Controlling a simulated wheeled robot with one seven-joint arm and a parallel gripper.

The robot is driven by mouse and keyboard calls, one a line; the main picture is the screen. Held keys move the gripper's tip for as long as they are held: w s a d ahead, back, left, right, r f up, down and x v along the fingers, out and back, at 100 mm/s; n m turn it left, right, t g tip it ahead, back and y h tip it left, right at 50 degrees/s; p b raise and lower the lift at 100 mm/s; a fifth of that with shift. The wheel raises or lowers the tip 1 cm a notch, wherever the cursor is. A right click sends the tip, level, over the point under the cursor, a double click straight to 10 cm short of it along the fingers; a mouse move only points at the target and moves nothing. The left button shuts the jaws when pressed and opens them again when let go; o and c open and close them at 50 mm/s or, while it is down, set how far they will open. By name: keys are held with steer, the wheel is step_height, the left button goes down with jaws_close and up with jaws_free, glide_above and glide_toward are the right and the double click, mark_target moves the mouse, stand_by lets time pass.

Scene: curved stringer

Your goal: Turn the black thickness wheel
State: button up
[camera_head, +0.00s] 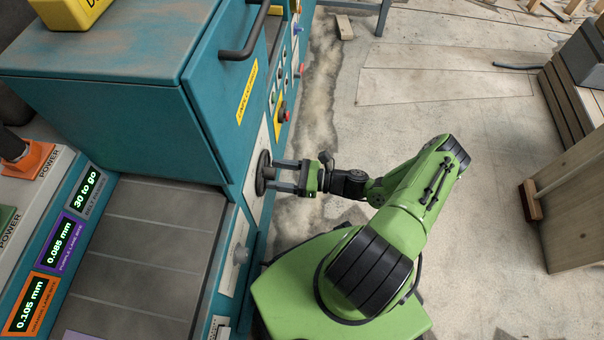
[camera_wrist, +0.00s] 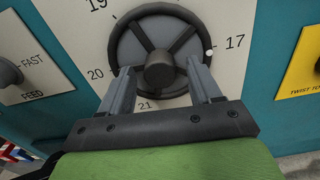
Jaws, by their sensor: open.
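The black thickness wheel (camera_head: 261,173) is on the front panel of the teal machine. In the wrist view the wheel (camera_wrist: 141,60) shows a round rim, spokes, a central hub and a white dot on the rim at the right, near the number 17. Numbers 19, 20, 21 and 17 are printed around it. My gripper (camera_head: 276,175) is open, its two fingers pointing at the wheel. In the wrist view the gripper fingers (camera_wrist: 160,84) lie either side of the hub, over the lower part of the wheel. I cannot tell whether they touch it.
A grey feed knob (camera_wrist: 9,72) is left of the wheel, and a yellow plate (camera_wrist: 304,64) is at the right. The belt bed (camera_head: 145,240) and displays (camera_head: 60,245) are at the left. A wooden crate (camera_head: 570,195) stands at the right. The floor between is mostly clear.

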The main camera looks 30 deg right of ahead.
steer(key=p+v, duration=0.1)
steer(key=v, duration=1.4)
steer(key=shift+s+d, duration=0.25)
steer(key=shift+d, duration=0.1)
